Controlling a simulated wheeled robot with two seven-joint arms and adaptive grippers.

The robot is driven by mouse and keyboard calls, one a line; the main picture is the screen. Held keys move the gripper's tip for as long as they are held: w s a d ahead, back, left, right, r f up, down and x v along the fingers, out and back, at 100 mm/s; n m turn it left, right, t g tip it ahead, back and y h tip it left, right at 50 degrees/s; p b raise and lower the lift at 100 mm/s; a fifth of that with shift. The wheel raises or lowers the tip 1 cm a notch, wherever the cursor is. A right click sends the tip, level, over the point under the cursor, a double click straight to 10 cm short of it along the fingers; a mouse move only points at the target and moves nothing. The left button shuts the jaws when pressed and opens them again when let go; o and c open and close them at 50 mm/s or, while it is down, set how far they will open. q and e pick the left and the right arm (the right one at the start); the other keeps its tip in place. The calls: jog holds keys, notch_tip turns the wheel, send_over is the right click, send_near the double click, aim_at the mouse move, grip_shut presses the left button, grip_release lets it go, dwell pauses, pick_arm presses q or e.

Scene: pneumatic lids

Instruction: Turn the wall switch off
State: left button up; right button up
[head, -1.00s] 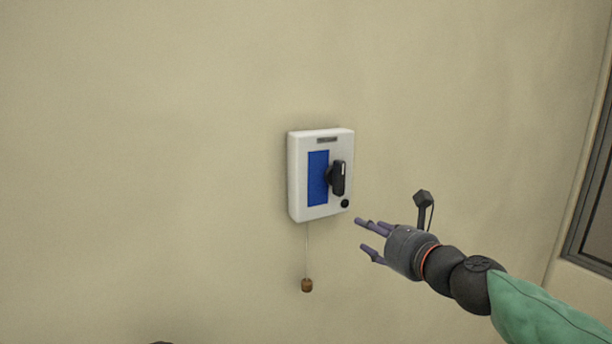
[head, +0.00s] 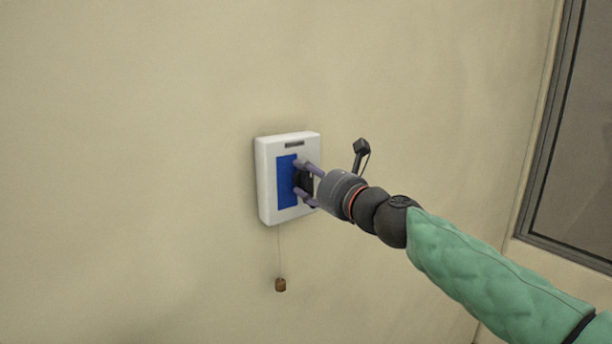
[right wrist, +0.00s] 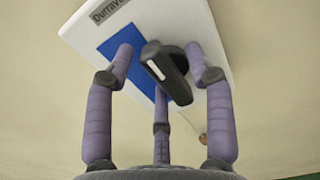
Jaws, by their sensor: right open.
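The wall switch is a white box (head: 264,190) with a blue panel (head: 285,180) and a black rotary handle (head: 304,181). In the right wrist view the handle (right wrist: 168,72) carries a white mark and lies tilted across the blue panel (right wrist: 122,42). My right gripper (head: 306,180) is open at the front of the box, its purple fingers spread around the handle. In the right wrist view the fingers (right wrist: 160,75) stand on either side of the handle, with one below; I cannot tell whether any touches it. My left gripper is not in view.
A brown knob (head: 280,285) hangs on a thin cord below the box. A framed window or door (head: 575,140) is at the right. The wall (head: 130,160) around the box is bare.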

jog(key=shift+w+a, duration=0.35)
jog(key=shift+a, duration=0.05)
jog(key=c, duration=0.8)
